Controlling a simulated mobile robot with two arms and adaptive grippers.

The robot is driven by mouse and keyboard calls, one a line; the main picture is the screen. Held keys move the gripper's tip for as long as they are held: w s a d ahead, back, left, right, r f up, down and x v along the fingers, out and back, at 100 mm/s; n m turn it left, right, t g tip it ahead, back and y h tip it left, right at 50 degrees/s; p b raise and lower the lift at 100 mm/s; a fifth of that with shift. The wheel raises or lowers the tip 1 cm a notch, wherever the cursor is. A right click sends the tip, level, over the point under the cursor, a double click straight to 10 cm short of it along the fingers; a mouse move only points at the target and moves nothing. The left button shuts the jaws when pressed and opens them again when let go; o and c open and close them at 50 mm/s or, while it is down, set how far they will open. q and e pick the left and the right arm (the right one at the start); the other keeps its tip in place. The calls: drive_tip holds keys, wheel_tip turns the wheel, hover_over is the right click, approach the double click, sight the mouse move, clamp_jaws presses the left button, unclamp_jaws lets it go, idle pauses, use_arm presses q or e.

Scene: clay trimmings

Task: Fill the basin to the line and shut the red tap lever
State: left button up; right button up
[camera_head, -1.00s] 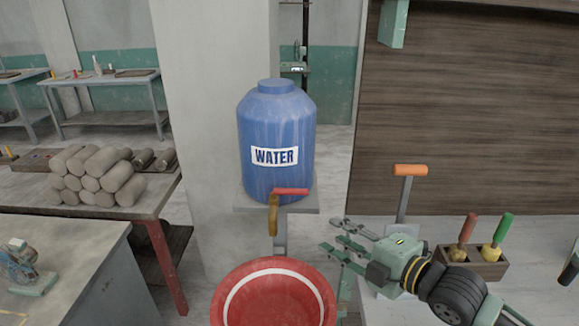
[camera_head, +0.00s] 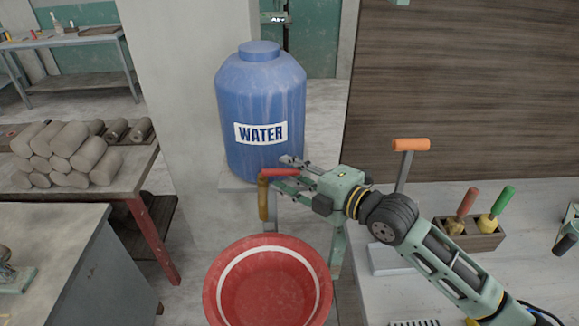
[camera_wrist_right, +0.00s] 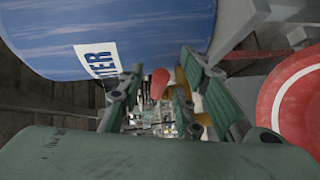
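The blue barrel marked WATER (camera_head: 261,100) stands on a ledge. Its brass tap (camera_head: 263,200) has a red lever (camera_head: 279,173) pointing right in the head view. The red basin (camera_head: 226,262) with a white line inside sits below the tap. I see no water stream and cannot make out a water level. My right gripper (camera_head: 288,170) is at the lever, its fingers apart. In the right wrist view the lever's red end (camera_wrist_right: 160,82) shows between the spread fingers of the right gripper (camera_wrist_right: 160,90); contact cannot be told. My left gripper is out of view.
To the right, an orange-handled tool (camera_head: 410,145) stands upright on the pale worktop, near a wooden block (camera_head: 473,235) with red- and green-handled tools. Clay rolls (camera_head: 62,150) lie stacked on a table at left. A grey table (camera_head: 50,250) stands at front left.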

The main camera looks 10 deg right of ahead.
drive_tip(key=shift+w+a, duration=0.2)
clamp_jaws()
idle(0.6)
